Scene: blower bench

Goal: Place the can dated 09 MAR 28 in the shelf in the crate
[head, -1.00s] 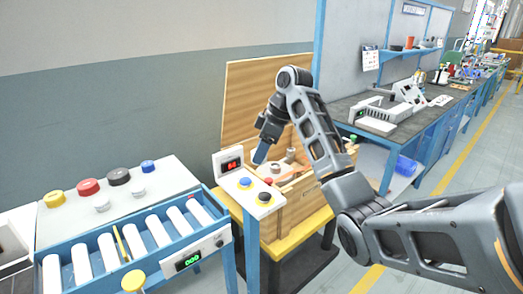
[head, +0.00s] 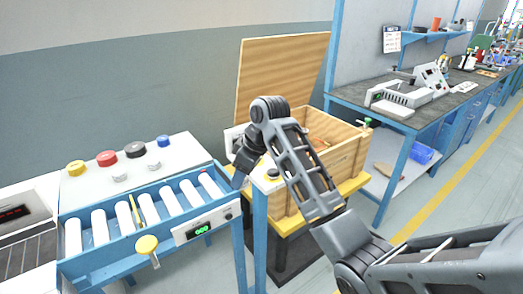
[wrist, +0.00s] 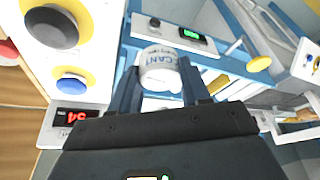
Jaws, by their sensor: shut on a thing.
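My gripper (wrist: 160,88) is shut on a white can (wrist: 158,66), held between its two dark fingers in the wrist view. Part of the lettering "CANT" shows on the can; no date can be read. In the head view my gripper (head: 240,180) points down near the right end of the roller conveyor, left of the crate, and the can is hidden. The wooden crate (head: 340,158) stands open with its lid (head: 280,75) raised, on a yellow-edged stand.
The blue conveyor (head: 85,268) has white rollers, a green display and a yellow knob (head: 147,244). A workbench (head: 372,115) with a blue wall shelf (head: 425,36) stands behind at right.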

